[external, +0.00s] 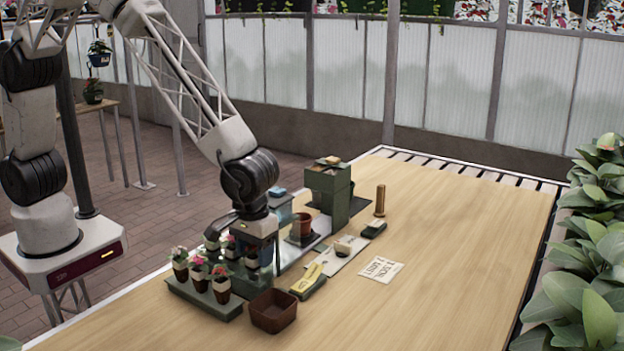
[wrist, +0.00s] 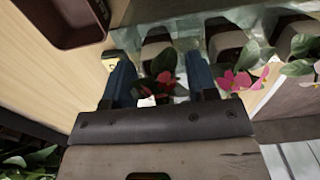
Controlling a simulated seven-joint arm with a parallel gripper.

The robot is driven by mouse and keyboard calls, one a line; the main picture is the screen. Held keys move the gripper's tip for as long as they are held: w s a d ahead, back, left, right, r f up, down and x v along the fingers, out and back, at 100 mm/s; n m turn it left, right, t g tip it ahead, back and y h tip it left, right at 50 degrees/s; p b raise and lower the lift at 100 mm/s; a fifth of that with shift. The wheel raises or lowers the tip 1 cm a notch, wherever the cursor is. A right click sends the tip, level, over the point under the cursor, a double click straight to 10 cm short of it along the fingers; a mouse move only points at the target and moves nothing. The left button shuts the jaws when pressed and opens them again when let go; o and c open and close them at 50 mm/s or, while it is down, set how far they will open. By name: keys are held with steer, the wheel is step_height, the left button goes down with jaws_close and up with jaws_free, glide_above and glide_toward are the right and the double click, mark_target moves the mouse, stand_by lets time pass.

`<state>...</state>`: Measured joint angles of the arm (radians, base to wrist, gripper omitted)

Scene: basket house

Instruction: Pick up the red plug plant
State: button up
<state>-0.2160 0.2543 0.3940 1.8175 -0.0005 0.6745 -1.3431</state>
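In the wrist view, a plug plant with dark red flowers (wrist: 166,86) and green leaves lies between the two blue fingers of my gripper (wrist: 160,72). The fingers are apart, with visible gaps beside the plant; its dark pot (wrist: 157,42) is just beyond. A plant with pink flowers (wrist: 238,80) is right of the right finger. In the external view, my gripper (external: 262,262) points down at the right end of the back row of potted plants. A red-flowered plant (external: 221,273) stands at the front row's right end. The arm partly hides the back row.
A dark green tray (external: 205,305) holds the front plants. An empty brown square pot (external: 273,311) stands close by, also at the wrist view's top left (wrist: 65,18). A green box (external: 328,190), terracotta pot (external: 301,226) and sign (external: 381,269) are behind. The table's right side is clear.

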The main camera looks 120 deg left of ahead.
mark_target(256, 254)
steer(key=c, duration=0.8)
steer(key=shift+o, duration=0.2)
steer(key=shift+r, duration=0.1)
step_height(256, 254, up, 10)
steer(key=shift+a, duration=0.1)
stand_by(0.6)
steer(key=w+a+f+m, duration=0.1)
steer(key=w+a+m, duration=0.2)
steer(key=a+m, duration=0.9)
steer(key=s+a+f+n, duration=0.1)
steer(key=s+a+n, duration=0.5)
steer(key=a, duration=0.6)
steer(key=shift+s+f, duration=0.25)
steer(key=shift+s, duration=0.55)
steer(key=shift+a, duration=0.1)
